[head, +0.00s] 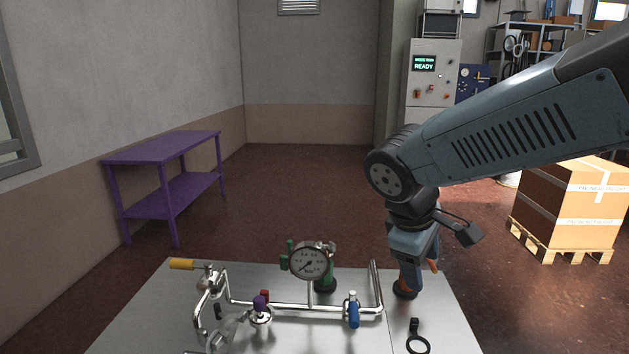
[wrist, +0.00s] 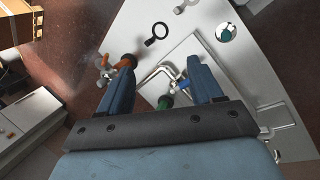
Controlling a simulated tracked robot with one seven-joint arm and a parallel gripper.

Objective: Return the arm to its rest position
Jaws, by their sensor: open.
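My gripper (head: 410,282) points down over the right part of a metal table (head: 150,310), with my arm reaching in from the right. In the wrist view my gripper (wrist: 163,72) has its two blue fingers spread apart, with nothing held between them. An orange-handled valve (wrist: 104,66) shows beside the left finger there; in the head view the gripper mostly hides it. I cannot tell whether a finger touches it.
A black ring tool (head: 418,345) lies near the front. A purple bench (head: 160,150) and palletised boxes (head: 575,205) stand beyond.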

